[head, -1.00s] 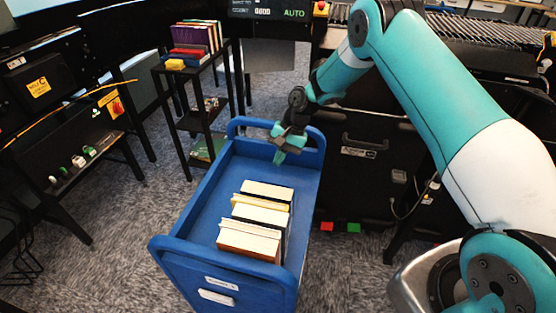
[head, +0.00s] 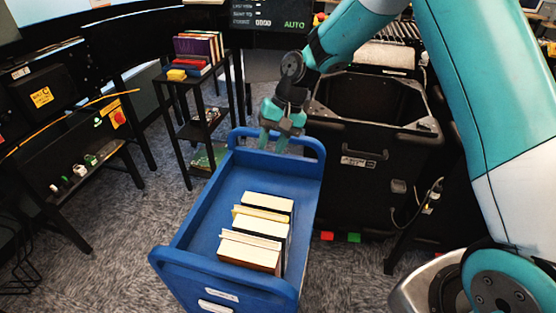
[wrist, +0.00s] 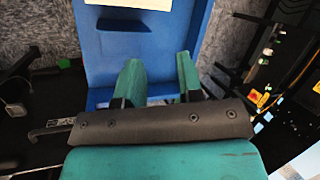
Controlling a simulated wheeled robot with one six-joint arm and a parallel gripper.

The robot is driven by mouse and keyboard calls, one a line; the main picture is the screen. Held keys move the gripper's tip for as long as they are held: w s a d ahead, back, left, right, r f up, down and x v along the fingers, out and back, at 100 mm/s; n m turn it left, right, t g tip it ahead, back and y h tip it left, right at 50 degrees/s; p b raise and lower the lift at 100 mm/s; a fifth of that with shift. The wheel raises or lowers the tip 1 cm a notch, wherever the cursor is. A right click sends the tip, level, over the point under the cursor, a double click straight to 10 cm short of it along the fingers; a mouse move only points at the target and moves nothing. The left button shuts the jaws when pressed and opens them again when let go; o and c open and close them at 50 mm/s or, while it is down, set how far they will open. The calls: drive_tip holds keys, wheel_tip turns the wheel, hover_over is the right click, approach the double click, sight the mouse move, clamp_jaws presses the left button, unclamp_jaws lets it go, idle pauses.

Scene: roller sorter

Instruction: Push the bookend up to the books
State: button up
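Several books (head: 255,233) stand in a row in the blue cart (head: 176,246), pale page edges up. One book (wrist: 140,3) shows at the top of the wrist view. A thin dark shape (wrist: 124,25) lies just short of it on the blue bed; I cannot tell whether it is the bookend or a shadow. No bookend is clear in the head view. My gripper (head: 274,142) is above the cart's far end, apart from the books. In the wrist view its two teal fingers (wrist: 160,72) are spread with nothing between them.
The cart's raised far handle (head: 308,142) is close to my gripper. A black bin (head: 365,125) stands right of the cart. A black shelf (head: 206,118) with books stands behind left. The cart bed between the gripper and the books looks mostly clear.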

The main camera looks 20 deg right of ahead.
drive_tip(key=s+a+r+n+b, duration=0.1)
drive_tip(key=s+a+r+n, duration=0.15)
drive_tip(key=s+r, duration=0.45)
drive_tip(key=s+a+r+n, duration=0.1)
drive_tip(key=s+r+n, duration=0.25)
drive_tip(key=s, duration=0.45)
drive_tip(key=s+d+r+n+t+b, duration=0.1)
drive_tip(key=s+n, duration=0.2)
drive_tip(key=s, duration=1)
drive_tip(key=shift+s+d+r+n, duration=0.2)
drive_tip(key=shift+d+r+n, duration=0.05)
drive_tip(key=shift+r+n, duration=0.15)
